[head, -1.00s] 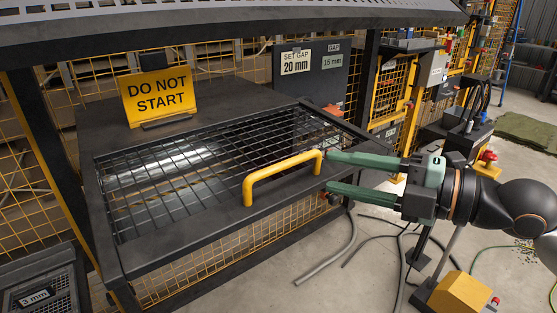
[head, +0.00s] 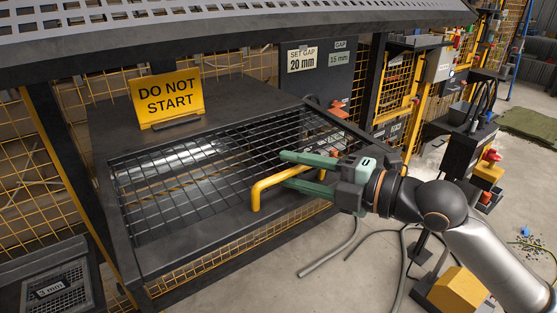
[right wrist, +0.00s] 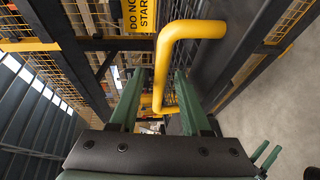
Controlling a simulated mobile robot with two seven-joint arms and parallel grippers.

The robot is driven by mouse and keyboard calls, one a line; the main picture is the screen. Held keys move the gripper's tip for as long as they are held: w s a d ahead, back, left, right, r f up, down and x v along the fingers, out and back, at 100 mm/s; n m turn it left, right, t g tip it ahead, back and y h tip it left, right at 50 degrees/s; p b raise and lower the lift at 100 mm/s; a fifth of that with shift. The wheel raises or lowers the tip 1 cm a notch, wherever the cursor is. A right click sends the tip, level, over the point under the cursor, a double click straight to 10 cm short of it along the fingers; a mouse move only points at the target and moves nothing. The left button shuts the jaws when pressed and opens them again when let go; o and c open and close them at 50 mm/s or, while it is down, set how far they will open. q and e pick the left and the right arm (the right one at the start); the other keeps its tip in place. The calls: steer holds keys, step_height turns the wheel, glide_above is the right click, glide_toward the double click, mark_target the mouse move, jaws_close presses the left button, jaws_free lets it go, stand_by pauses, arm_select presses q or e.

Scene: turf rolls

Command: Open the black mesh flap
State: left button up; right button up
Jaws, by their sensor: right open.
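The black mesh flap (head: 200,240) lies down flat on the dark machine, its grid whole and closed over the opening. A yellow bent handle (head: 261,192) stands up from its front border. My right gripper (head: 283,170) is open at the handle, reaching in from the right, with its green fingers partly hiding the handle's far end. In the right wrist view the handle's bar (right wrist: 163,62) runs between the two spread fingers of the gripper (right wrist: 160,74). I cannot tell whether a finger touches it.
A yellow "DO NOT START" sign (head: 168,97) stands on the cover behind the flap. A perforated grey hood (head: 250,22) overhangs the back. A gap panel (head: 322,75) stands behind. Hoses (head: 333,258) lie on the floor at front.

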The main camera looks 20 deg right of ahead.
steer(key=shift+x, duration=1.8)
jaws_close()
